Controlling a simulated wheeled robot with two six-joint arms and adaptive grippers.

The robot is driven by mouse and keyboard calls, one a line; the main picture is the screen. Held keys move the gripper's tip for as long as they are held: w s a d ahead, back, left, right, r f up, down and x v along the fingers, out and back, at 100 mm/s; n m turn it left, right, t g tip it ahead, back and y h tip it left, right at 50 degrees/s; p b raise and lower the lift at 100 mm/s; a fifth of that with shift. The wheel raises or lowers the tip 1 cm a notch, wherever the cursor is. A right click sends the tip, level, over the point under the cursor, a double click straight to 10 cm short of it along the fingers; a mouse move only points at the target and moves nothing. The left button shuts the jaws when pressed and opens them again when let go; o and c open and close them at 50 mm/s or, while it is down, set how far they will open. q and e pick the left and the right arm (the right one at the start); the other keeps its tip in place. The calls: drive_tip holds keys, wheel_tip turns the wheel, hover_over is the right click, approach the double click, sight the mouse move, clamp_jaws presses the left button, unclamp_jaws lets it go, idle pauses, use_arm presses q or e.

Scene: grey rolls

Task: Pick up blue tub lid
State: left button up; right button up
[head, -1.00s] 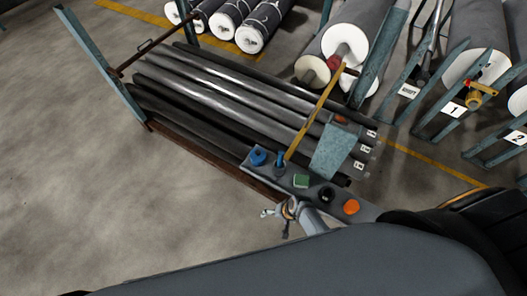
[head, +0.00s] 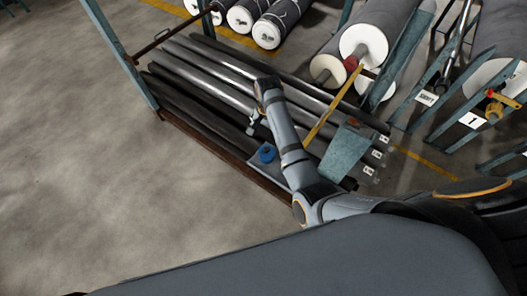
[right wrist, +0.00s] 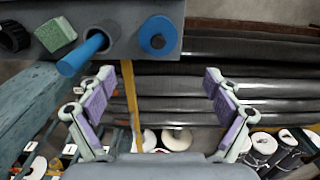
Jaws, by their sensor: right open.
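The blue tub lid (head: 267,153) is a small blue disc lying on a grey shelf plate at the end of the rack of dark bars. In the right wrist view the blue tub lid (right wrist: 158,29) shows as a ring with a dark centre, near the top. My right gripper (head: 254,126) is beyond the lid in the head view, apart from it. In the right wrist view my right gripper (right wrist: 158,88) has its pads wide apart with nothing between them, and the lid sits above the gap. My left gripper is not in view.
On the same plate (right wrist: 115,12) stand a blue cylinder (right wrist: 82,55), a green block (right wrist: 55,34) and a black round part (right wrist: 14,37). A teal post (head: 345,150) and yellow bar (head: 332,108) stand close to my arm. Large rolls (head: 365,40) lie behind. Open floor is at left.

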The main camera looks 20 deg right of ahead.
hover_over(267, 149)
drive_tip(key=f, duration=0.4)
drive_tip(key=shift+w+d+f+p, duration=0.1)
drive_tip(key=shift+w+p, duration=0.1)
drive_tip(key=shift+p, duration=0.15)
drive_tip(key=shift+w+f, duration=0.1)
drive_tip(key=shift+f, duration=0.5)
drive_tip(key=f, duration=0.1)
drive_tip(key=f+p, duration=0.1)
drive_tip(key=f, duration=0.2)
drive_tip(key=shift+s, duration=0.3)
drive_tip(key=shift+f, duration=0.35)
